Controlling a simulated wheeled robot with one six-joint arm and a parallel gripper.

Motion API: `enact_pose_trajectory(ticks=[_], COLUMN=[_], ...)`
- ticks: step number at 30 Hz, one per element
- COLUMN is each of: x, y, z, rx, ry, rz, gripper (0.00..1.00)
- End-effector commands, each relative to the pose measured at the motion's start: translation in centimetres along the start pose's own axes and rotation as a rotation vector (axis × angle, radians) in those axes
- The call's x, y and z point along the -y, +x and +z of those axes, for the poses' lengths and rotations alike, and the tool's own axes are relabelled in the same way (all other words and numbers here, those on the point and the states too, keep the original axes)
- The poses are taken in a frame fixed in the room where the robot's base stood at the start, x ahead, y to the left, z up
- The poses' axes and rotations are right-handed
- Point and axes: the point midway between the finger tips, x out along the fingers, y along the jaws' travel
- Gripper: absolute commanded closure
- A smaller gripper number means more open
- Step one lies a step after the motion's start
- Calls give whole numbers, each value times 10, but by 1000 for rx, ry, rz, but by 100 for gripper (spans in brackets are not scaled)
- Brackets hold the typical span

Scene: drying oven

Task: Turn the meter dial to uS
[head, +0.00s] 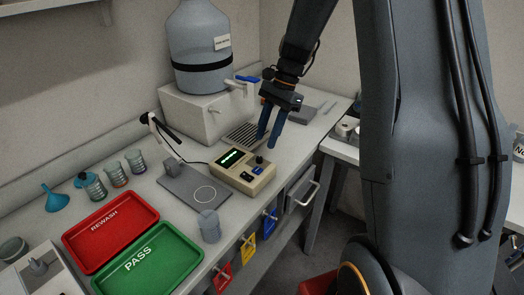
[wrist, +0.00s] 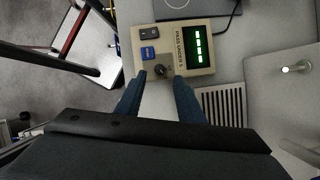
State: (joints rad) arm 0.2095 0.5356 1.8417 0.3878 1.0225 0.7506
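The meter (head: 244,171) is a beige box with a lit green display, standing on the bench. Its black dial (head: 259,160) is at the right end of its top face. The dial also shows in the wrist view (wrist: 161,70), just beyond my fingertips. My gripper (head: 270,138) points down above the dial end of the meter. In the wrist view, its two blue fingers (wrist: 160,78) are apart, with nothing held between them. The dial lies close to the gap between the tips. The marks around the dial are too small to read.
A large grey bottle (head: 198,50) stands on a white box behind the meter, beside a slotted grate. A grey plate with a probe stand (head: 185,187) is to the left. A red tray (head: 108,232), a green tray (head: 150,262) and a grey cup (head: 209,226) stand nearer the front.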

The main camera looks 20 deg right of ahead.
Motion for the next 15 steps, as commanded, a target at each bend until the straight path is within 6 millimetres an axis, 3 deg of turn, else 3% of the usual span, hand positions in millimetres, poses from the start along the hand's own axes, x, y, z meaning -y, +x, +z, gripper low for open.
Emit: enact_pose_trajectory(ticks=[9,15], x=[-2,-1], y=[46,59], z=[1,0], rx=[0,-2], ry=[-1,-2], rz=[2,1], gripper=[65,65])
